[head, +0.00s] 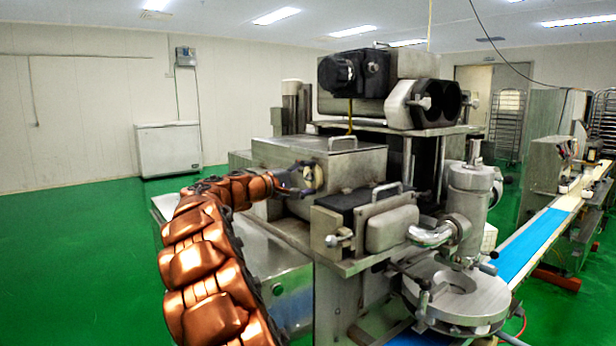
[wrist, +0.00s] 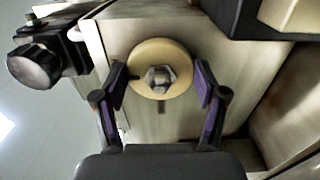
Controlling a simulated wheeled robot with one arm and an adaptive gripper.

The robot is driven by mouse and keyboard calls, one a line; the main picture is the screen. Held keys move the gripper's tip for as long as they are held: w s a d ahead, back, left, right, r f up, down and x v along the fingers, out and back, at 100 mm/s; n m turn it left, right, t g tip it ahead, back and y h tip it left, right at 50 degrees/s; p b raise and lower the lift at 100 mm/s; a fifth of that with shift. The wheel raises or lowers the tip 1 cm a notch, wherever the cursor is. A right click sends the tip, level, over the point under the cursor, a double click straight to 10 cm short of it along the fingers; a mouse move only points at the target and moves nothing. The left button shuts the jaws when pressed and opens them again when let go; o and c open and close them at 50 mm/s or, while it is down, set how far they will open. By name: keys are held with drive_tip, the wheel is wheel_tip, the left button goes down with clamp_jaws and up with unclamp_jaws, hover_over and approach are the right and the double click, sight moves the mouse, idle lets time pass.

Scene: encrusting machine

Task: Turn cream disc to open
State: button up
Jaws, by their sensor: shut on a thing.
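The cream disc (wrist: 160,52) is round, with a metal hex nut at its centre, on the flat metal side of the machine. It also shows in the head view (head: 319,177), partly covered by my gripper. My gripper (wrist: 161,80) is at the disc with one purple-and-black finger on each side of its lower half. It is shut on the disc. The same gripper shows at the end of my copper arm in the head view (head: 306,180).
A black knob (wrist: 35,65) sticks out at the left in the wrist view. A metal box with a handle (head: 388,225) stands right of the disc. A blue conveyor belt (head: 535,240) runs at the right. The green floor (head: 80,255) is clear at the left.

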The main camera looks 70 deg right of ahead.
idle(0.4)
drive_tip(key=o, duration=1.2)
drive_tip(key=shift+c, duration=0.2)
drive_tip(key=v, duration=1.2)
